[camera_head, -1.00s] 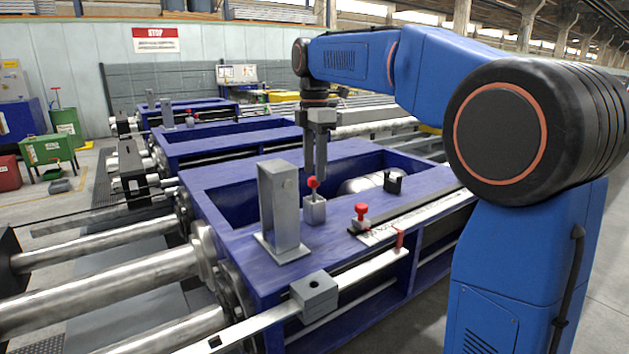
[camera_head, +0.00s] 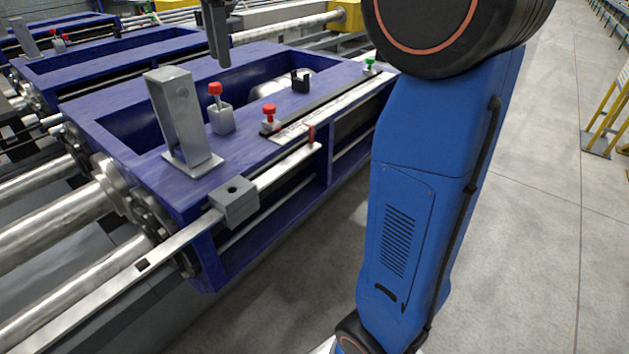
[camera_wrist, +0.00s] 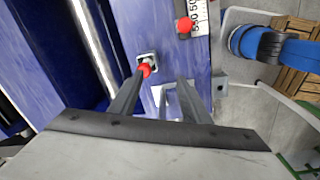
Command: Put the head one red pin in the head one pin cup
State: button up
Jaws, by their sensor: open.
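The red pin (camera_head: 215,88) stands in a small grey block-shaped cup (camera_head: 222,121) on the blue frame, its round head above the rim and its stem slightly tilted. My gripper (camera_head: 218,62) is open above the pin head, apart from it in the head view. In the wrist view, the open fingers (camera_wrist: 162,80) point down at the frame, with the red pin head (camera_wrist: 146,70) near the left fingertip and the grey cup (camera_wrist: 148,57) just beyond. The pin's lower end is hidden inside the cup.
A tall grey post (camera_head: 181,115) stands left of the cup. Another red knob (camera_head: 268,110) is beside the ruler strip (camera_head: 335,105). A black notched holder (camera_head: 301,79) stands behind. A grey block with a hole (camera_head: 234,198) sits on the front bar.

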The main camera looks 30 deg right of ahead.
jog(key=s+d+f+m+t, duration=0.2)
jog(key=s+f+m, duration=0.6)
jog(key=s+f, duration=0.5)
jog(key=s+d+f+m+t, duration=0.2)
jog(key=s+f+m, duration=0.7)
jog(key=s+f, duration=0.5)
jog(key=s+d, duration=0.1)
jog(key=s, duration=0.1)
jog(key=shift+s+d+f, duration=0.15)
jog(key=shift+s+d, duration=0.15)
jog(key=shift+d, duration=0.05)
